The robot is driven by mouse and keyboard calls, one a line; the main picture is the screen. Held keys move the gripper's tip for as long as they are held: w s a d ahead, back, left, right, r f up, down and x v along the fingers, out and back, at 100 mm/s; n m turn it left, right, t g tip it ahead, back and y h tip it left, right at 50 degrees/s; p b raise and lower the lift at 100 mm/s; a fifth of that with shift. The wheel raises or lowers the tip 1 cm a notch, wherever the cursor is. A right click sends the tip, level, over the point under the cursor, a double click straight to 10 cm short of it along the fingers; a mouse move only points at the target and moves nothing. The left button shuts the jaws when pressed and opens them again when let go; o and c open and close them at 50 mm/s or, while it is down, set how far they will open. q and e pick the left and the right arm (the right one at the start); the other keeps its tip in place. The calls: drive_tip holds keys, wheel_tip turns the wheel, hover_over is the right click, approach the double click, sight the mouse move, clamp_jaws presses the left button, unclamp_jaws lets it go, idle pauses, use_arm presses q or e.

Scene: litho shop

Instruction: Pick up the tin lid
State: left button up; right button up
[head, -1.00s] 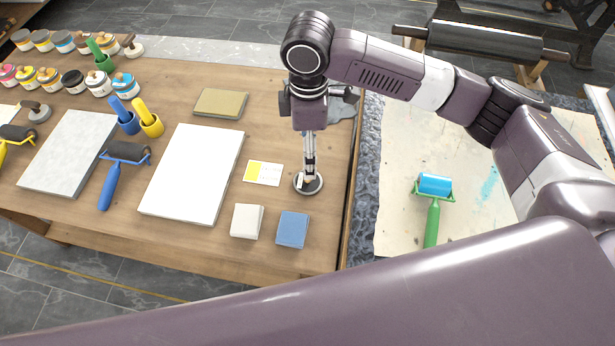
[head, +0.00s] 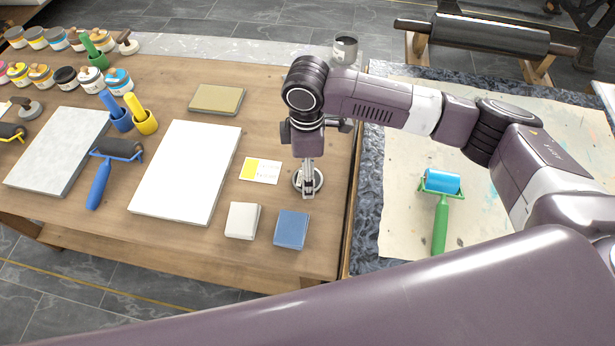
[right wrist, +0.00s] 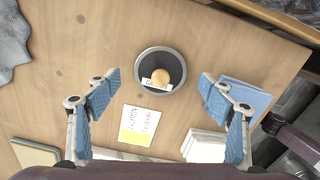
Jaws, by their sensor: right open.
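The tin lid (head: 319,180) is a round grey disc lying on the wooden table. My left gripper is not in view.
A white-and-yellow card (head: 261,171), a pale block (head: 242,220) and a blue block (head: 292,229) lie close to the lid. A white slab (head: 187,172) is to the left. An open tin (head: 345,50) stands behind my arm. A green-handled roller (head: 440,210) lies at right.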

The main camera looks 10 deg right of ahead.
drive_tip(key=shift+f, duration=0.85)
drive_tip(key=shift+c, duration=0.4)
drive_tip(key=c, duration=0.9)
